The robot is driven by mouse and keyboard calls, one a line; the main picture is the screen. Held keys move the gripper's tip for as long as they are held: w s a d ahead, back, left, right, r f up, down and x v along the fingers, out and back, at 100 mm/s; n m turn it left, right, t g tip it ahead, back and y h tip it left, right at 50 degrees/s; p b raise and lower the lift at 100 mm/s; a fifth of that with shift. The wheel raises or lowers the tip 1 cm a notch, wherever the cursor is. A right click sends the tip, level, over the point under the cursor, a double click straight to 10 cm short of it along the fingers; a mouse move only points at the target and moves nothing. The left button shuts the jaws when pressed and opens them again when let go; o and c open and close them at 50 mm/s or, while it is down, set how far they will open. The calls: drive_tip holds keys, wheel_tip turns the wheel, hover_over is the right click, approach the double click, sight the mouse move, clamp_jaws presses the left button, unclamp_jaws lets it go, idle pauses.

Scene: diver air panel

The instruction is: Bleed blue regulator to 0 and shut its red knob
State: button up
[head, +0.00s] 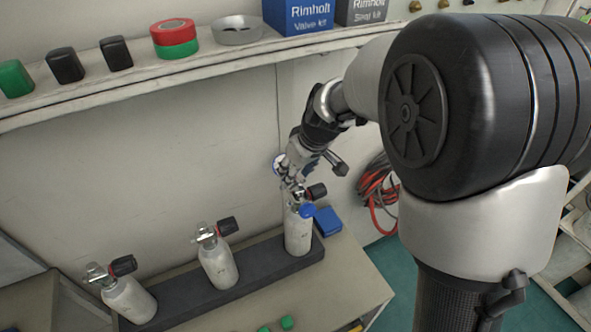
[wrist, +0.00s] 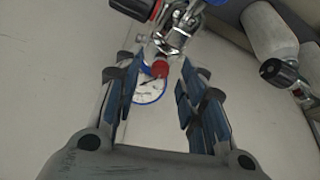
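The blue regulator (head: 307,210) is on the valve of the right-hand white cylinder (head: 298,236). Its blue-rimmed gauge (head: 279,164) shows partly behind my gripper (head: 291,174). In the wrist view, my gripper (wrist: 162,70) is open, with a finger on each side of a small red knob (wrist: 160,68). The knob lies between the fingertips, with no clear contact. The white gauge face (wrist: 149,91) shows just below the knob; its dark needle is too small to read. Silver fittings (wrist: 172,40) sit above the knob.
Two other white cylinders (head: 218,264) (head: 128,299) with black-knobbed valves stand in the same dark rack (head: 262,262). A blue box (head: 327,221) is beside the right cylinder. A shelf (head: 130,88) above holds several caps, tape rolls and kit boxes. A red hose coil (head: 378,192) hangs at right.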

drive_tip(key=shift+c, duration=0.4)
clamp_jaws()
drive_tip(key=m+p, duration=0.1)
drive_tip(key=p, duration=0.1)
drive_tip(key=m+h+p, duration=0.1)
drive_tip(key=m+p, duration=0.1)
drive_tip(key=shift+s+a+r, duration=0.1)
drive_tip(key=shift+a+r, duration=0.05)
drive_tip(key=shift+r, duration=0.1)
drive_tip(key=shift+f+m+t+h+p, duration=0.2)
drive_tip(key=shift+m+p, duration=0.3)
drive_tip(key=shift+p, duration=0.2)
drive_tip(key=shift+f+m+t+h+p, duration=0.1)
drive_tip(key=shift+m+h+p, duration=0.1)
drive_tip(key=shift+m+p, duration=0.4)
drive_tip(key=shift+o, duration=0.4)
unclamp_jaws()
